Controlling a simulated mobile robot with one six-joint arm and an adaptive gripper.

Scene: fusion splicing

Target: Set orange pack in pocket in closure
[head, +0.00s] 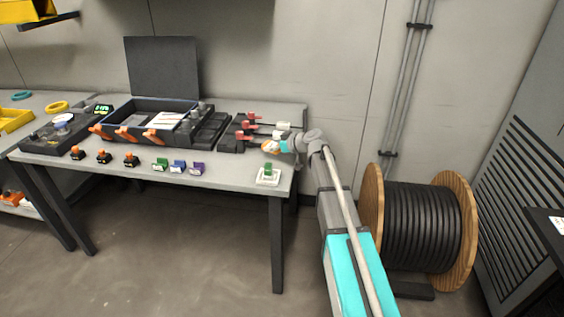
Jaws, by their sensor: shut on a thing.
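My gripper (283,146) is at the right end of the workbench, beside the red-tipped black fixtures. It is shut on a small orange thing (268,147), which looks like the orange pack. The pack is small in this view and partly covered by the gripper. An open black case (118,131) with a raised lid (163,67) and orange latches stands left of my gripper; it may be the closure. Its inner pockets are too small to make out. I cannot tell whether the pack touches anything below it.
Green (160,164), blue (179,167) and purple (197,169) blocks and several black-and-orange blocks (103,156) line the bench front. A green piece on a white base (268,176) stands near the front right corner. A cable drum (420,225) stands on the floor at right.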

